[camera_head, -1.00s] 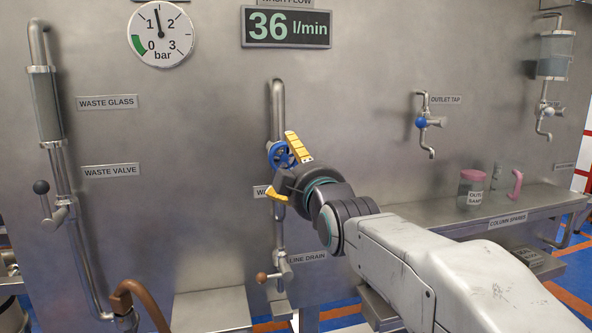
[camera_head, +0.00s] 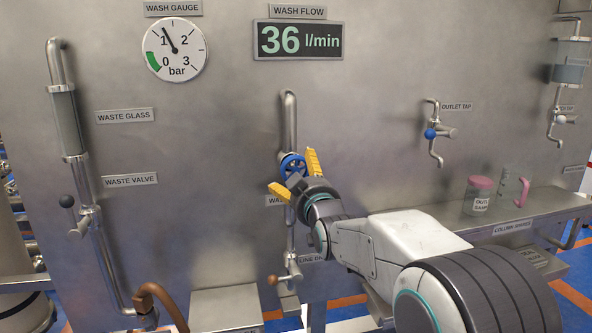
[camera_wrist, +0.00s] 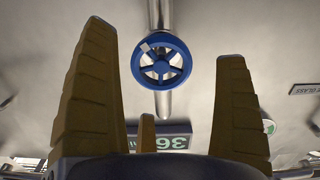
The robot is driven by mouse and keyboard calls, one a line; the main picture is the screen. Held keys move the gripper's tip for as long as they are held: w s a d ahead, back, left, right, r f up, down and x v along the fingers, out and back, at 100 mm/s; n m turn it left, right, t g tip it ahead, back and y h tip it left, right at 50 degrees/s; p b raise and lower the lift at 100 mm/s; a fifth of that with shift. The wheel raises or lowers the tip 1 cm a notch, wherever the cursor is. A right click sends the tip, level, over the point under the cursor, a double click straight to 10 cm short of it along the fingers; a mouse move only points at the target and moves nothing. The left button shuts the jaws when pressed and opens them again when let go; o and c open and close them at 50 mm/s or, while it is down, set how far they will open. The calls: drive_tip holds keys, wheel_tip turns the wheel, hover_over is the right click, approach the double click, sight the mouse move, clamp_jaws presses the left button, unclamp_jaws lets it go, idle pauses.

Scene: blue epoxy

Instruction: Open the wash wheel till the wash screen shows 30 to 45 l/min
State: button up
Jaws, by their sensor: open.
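The blue wash wheel (camera_head: 292,166) sits on a vertical steel pipe in the middle of the panel. It also shows in the wrist view (camera_wrist: 161,62), beyond the fingers and clear of them. The wash screen (camera_head: 299,40) above it reads 36 l/min. My gripper (camera_head: 296,176) is open, with its yellow fingers spread in front of the wheel. In the wrist view the wide-spread fingers (camera_wrist: 160,100) are empty. In the head view the fingers and wrist hide the wheel's lower part and some of the label below it.
The wash gauge (camera_head: 174,49) has its needle near 1 bar. A waste valve (camera_head: 84,220) is at left. A line drain tap (camera_head: 291,279) is below the wheel. An outlet tap (camera_head: 433,134) and a shelf (camera_head: 470,226) with a pink-lidded jar (camera_head: 478,196) are at right.

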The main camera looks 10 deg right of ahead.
drive_tip(key=shift+w, duration=2.3)
drive_tip(key=shift+c, duration=0.3)
